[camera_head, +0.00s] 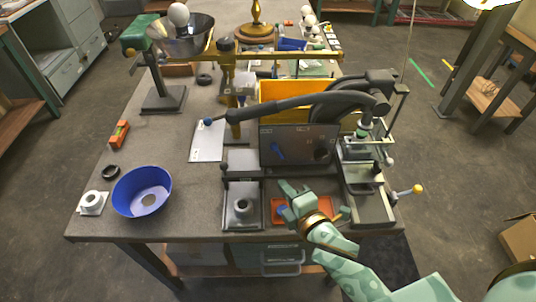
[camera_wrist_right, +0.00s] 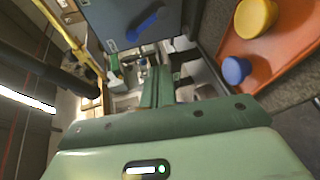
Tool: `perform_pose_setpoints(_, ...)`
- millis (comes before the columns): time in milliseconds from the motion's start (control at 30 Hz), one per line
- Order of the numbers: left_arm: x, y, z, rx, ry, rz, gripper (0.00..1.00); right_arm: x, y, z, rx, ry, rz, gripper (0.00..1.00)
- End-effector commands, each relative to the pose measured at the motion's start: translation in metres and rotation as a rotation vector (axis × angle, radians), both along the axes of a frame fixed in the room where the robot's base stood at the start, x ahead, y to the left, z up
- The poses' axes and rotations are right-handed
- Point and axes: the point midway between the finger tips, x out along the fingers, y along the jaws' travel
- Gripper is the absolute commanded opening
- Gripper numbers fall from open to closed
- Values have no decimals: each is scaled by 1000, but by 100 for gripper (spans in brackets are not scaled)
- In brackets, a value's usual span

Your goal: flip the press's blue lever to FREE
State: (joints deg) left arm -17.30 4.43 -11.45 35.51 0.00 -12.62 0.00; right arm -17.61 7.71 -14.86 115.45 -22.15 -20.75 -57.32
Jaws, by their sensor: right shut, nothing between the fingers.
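The press's dark front panel (camera_head: 298,144) stands at the middle of the bench. The blue lever (camera_head: 277,151) is on its left part, slanting. In the right wrist view the blue lever (camera_wrist_right: 147,24) lies slanted across the panel (camera_wrist_right: 120,14). Its labels are too small to read. My right gripper (camera_head: 292,188) is in front of and below the panel, over the orange tray. Its green fingers (camera_wrist_right: 158,82) are shut and empty, apart from the lever. My left gripper is not in view.
The orange tray (camera_wrist_right: 285,48) holds a yellow knob (camera_wrist_right: 255,18) and a blue knob (camera_wrist_right: 236,70) beside my gripper. A long dark press arm (camera_head: 262,106) with a blue ball end reaches left above the panel. A blue bowl (camera_head: 128,199) stands at the left front.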

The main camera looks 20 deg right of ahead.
Motion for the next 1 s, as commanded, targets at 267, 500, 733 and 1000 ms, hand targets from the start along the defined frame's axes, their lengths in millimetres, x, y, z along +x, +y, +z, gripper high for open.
perform_pose_setpoints(267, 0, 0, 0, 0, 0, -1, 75, 11, 25, 13, -105, -149, 125, 0)
perform_pose_setpoints(500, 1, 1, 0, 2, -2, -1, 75, 11, 25, 14, -105, -150, 126, 0)
perform_pose_setpoints(733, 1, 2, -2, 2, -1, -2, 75, 24, 28, 12, -104, -152, 125, 0)
perform_pose_setpoints(1000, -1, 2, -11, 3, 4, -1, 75, 76, 41, 6, -103, -152, 125, 0)
